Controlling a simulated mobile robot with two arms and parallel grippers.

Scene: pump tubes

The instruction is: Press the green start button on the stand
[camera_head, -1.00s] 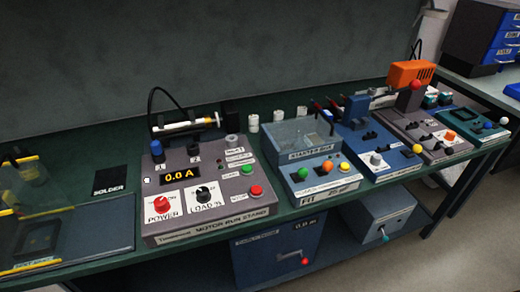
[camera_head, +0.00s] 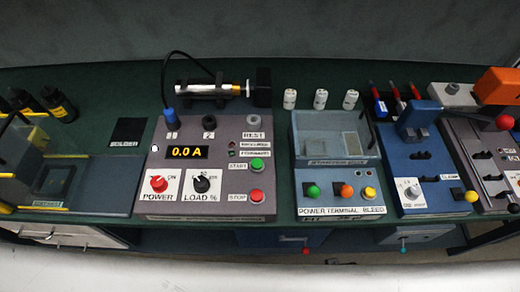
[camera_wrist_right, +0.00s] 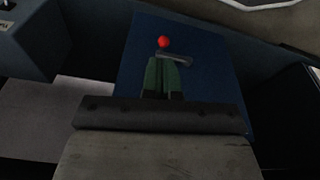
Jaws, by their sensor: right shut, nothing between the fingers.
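The grey motor run stand (camera_head: 222,208) sits on the dark green bench in the head view. The green start button (camera_head: 257,165) is on its right side, above the red stop button (camera_head: 257,195). The stand's display reads 0.0 A. My right gripper (camera_wrist_right: 164,66) shows in the right wrist view, its green fingers shut with nothing between them. Behind the fingers is a blue cabinet (camera_wrist_right: 205,80) with a grey lever and a red knob (camera_wrist_right: 163,42). The stand's buttons do not show in that view. Neither gripper shows in the head view.
Right of the stand is a blue box (camera_head: 340,210) with green, orange and yellow buttons. A clamp device (camera_head: 415,165) stands farther right. A motor (camera_head: 208,88) lies behind the stand, with a black cable. Several dark bottles (camera_head: 55,103) stand at the left.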

